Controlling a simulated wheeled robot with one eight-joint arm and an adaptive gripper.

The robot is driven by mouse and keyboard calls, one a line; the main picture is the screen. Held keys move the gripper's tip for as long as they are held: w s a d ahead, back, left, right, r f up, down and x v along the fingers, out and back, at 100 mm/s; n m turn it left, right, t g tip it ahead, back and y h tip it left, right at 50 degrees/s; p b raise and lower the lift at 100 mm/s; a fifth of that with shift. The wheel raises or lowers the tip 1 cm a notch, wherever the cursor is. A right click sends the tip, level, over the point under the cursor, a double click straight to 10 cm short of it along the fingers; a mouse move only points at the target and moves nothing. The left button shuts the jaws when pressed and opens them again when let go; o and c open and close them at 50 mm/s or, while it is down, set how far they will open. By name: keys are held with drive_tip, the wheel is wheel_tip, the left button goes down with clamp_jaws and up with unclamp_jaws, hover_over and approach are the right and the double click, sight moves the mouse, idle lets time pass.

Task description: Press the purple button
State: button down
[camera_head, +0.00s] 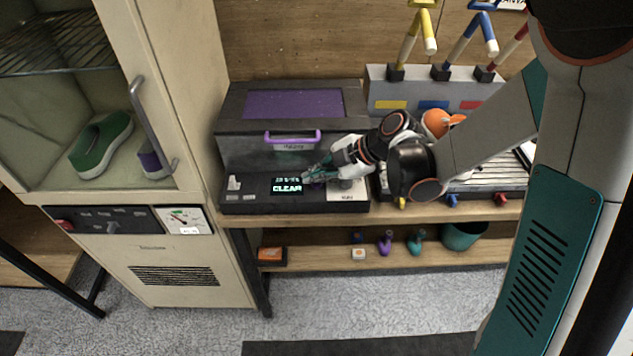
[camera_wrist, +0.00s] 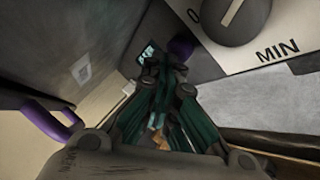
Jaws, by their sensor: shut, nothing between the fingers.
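The purple button (camera_wrist: 181,47) shows in the wrist view as a small dark purple knob, just right of my fingertips. My gripper (camera_wrist: 150,56) is shut and empty, its teal fingers pointing at the panel beside the button. I cannot tell whether they touch. In the head view my gripper (camera_head: 308,175) is over the front control panel of the dark box (camera_head: 240,150), right of the lit display (camera_head: 287,186) reading "CLEAR". In that view my gripper mostly hides the button.
A dial (camera_wrist: 237,18) marked "MIN" is right of the button. The box's purple handle (camera_head: 292,137) stands above the panel; it also shows in the wrist view (camera_wrist: 45,122).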

sight(317, 185)
drive_tip(key=shift+f, duration=0.3)
drive_tip(key=shift+r, duration=0.1)
idle(0.4)
drive_tip(key=shift+r+p, duration=0.45)
drive_tip(key=shift+r, duration=0.45)
drive_tip(key=shift+r+p, duration=1.75)
drive_tip(key=shift+r, duration=0.75)
